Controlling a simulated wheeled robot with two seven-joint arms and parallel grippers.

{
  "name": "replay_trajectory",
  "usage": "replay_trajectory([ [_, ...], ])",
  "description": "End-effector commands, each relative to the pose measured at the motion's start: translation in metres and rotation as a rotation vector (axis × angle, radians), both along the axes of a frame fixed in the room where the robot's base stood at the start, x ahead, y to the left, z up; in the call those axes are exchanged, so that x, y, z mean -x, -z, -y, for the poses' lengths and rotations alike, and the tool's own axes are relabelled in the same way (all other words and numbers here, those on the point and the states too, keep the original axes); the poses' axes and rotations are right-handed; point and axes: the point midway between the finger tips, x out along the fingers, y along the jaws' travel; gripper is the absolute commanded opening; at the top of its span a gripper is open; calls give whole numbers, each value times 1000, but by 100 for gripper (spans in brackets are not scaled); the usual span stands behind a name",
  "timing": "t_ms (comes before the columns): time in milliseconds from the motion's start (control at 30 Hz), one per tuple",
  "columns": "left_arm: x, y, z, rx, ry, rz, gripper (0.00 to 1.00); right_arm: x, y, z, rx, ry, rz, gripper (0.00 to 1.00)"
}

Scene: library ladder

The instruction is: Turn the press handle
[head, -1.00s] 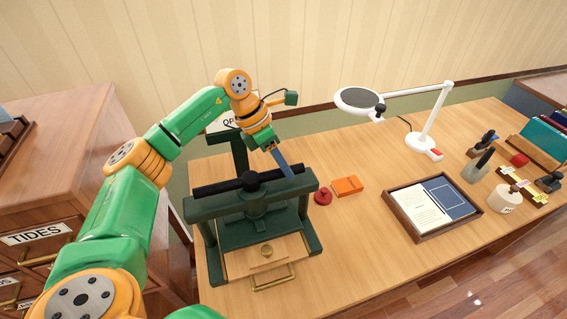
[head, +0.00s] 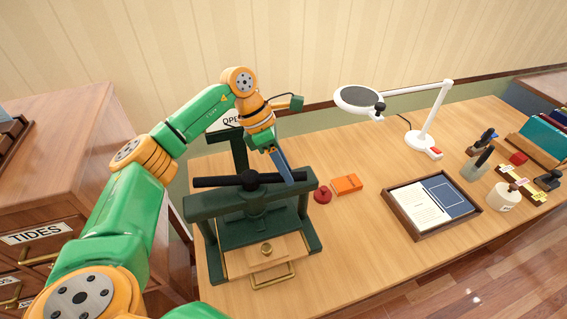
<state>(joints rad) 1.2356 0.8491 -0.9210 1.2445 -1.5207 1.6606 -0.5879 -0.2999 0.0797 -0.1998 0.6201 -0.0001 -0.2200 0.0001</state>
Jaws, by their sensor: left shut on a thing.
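The dark green press (head: 256,206) stands on the left part of the wooden desk. Its black press handle (head: 222,182) is a bar lying across the top, nearly level in the picture, with a round hub in the middle. My left gripper (head: 289,178) reaches down from behind and above, and its blue fingers are shut on the handle near its right end. The fingertips are partly hidden against the bar. My right gripper is not in view.
A red round piece (head: 323,195) and an orange block (head: 347,184) lie just right of the press. A white magnifier lamp (head: 425,138) and a framed tray (head: 387,197) stand further right. A wooden cabinet (head: 60,150) is at the left.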

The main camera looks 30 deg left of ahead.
Motion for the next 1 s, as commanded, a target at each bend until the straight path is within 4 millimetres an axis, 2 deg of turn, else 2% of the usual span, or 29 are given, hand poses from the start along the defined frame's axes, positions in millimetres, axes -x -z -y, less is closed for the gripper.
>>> replay_trajectory([
  [500, 20, 0, 12, 1, 300, 2, 0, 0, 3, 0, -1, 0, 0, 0],
  [1000, 24, 0, 13, 1, 349, 0, 0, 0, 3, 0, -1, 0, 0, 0],
])
